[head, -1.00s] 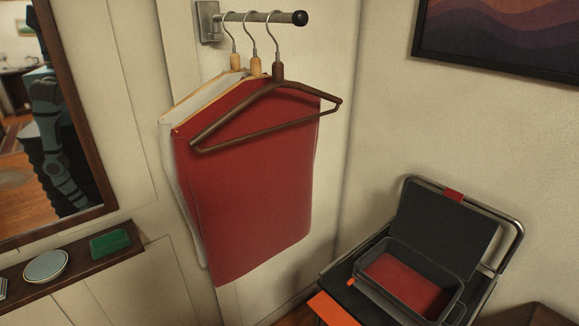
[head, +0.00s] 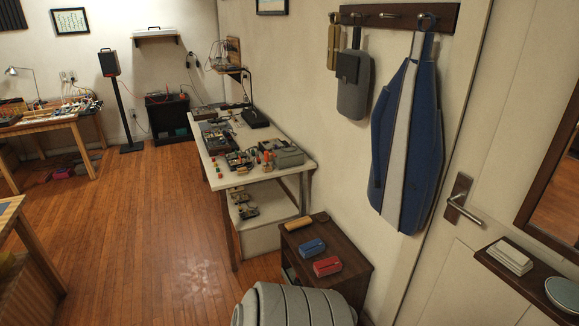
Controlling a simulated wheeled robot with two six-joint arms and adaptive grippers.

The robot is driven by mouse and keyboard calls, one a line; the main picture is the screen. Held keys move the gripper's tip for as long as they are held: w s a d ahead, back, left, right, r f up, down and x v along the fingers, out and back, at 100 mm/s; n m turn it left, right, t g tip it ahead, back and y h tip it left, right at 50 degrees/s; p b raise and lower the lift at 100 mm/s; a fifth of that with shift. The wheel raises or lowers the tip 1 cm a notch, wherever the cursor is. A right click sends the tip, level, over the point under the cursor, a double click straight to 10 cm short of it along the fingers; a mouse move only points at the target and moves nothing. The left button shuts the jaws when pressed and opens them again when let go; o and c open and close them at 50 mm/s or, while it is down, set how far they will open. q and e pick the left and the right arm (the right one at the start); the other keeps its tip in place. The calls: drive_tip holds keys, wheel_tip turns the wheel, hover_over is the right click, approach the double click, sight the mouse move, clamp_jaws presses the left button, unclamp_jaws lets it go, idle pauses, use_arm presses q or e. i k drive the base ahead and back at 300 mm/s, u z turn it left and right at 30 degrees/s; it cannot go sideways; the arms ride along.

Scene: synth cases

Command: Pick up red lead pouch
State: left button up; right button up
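A small red pouch-like item (head: 327,266) lies on top of a low dark wooden cabinet (head: 352,250) in the lower middle of the head view. It looks like the red lead pouch, but it is too small to be sure. A similar blue item (head: 311,249) lies just behind it, and a tan roll-shaped item (head: 306,221) lies farther back on the same top. Neither of my grippers is in view.
A white workbench (head: 211,168) with electronics stands behind the cabinet. A grey banded rounded thing (head: 290,305) is in front of the cabinet. A blue-and-grey bag (head: 405,140) hangs at right, beside a door handle (head: 459,200). Wooden floor (head: 140,230) is open at left.

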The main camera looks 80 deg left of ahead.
sight(324, 267)
drive_tip(key=u, duration=2.55)
drive_tip(key=i, duration=1.6)
drive_tip(key=z, duration=0.8)
drive_tip(key=i, duration=0.25)
drive_tip(key=z, duration=0.1)
